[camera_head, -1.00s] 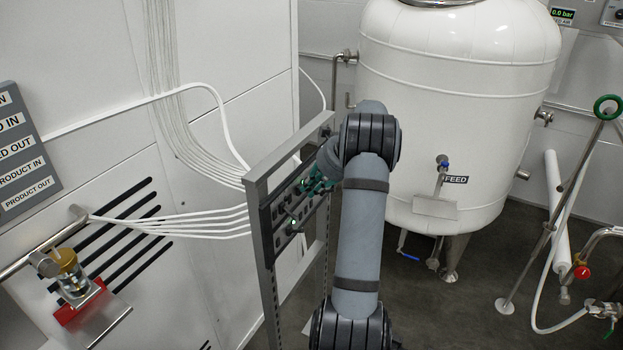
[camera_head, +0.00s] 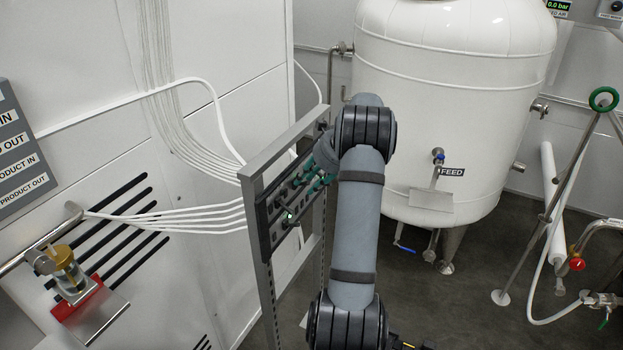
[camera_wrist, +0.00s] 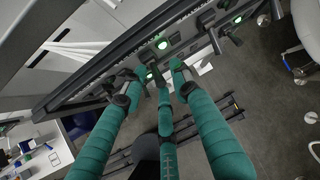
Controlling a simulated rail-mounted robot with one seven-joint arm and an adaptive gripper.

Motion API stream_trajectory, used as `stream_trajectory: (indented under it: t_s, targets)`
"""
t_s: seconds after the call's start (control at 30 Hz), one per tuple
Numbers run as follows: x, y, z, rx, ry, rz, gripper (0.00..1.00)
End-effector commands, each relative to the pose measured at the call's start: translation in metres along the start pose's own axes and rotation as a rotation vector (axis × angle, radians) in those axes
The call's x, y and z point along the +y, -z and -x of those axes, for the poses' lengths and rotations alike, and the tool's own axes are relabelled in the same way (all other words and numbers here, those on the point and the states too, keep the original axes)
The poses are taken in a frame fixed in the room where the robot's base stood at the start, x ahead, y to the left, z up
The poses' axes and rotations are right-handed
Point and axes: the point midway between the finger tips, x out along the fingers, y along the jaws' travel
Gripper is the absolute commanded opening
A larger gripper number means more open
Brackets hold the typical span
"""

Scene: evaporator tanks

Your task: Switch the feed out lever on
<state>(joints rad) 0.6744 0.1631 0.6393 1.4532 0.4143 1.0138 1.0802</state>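The lever panel (camera_head: 272,222) is a dark strip in a grey upright frame in the head view. It also shows in the wrist view (camera_wrist: 100,75) as a dark bar with several black levers and lit green lamps. No lever labels are legible, so I cannot tell which is feed out. My gripper (camera_wrist: 155,80) has teal fingers at the panel, spread apart. A black lever (camera_wrist: 158,76) lies between the fingertips; contact is unclear. Another black lever (camera_wrist: 214,40) stands to the right. In the head view my gripper (camera_head: 318,182) is partly hidden by my arm.
A white tank (camera_head: 440,120) with a FEED label stands behind and right. A grey sign (camera_head: 20,155) lists product and feed names at left. White hoses (camera_head: 190,215) run to the frame. A pipe stand with a green handwheel (camera_head: 604,99) is at right. Floor between is open.

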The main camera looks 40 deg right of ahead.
Motion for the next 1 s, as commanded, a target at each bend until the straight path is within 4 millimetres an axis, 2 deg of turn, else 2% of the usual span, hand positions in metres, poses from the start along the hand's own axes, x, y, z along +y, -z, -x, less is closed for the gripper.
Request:
stream_trajectory:
  t_s: [0.17,0.4,0.6,0.8,1.0]
  targets:
    - [-0.001,-0.001,0.018,-0.002,0.003,0.0,0.3]
    - [-0.002,0.001,0.068,0.0,0.006,0.0,0.3]
    - [-0.002,0.002,0.103,0.001,0.004,-0.001,0.3]
    - [-0.001,0.001,0.119,0.001,0.002,-0.001,0.3]
    - [-0.001,0.002,0.12,0.002,0.002,-0.001,0.3]
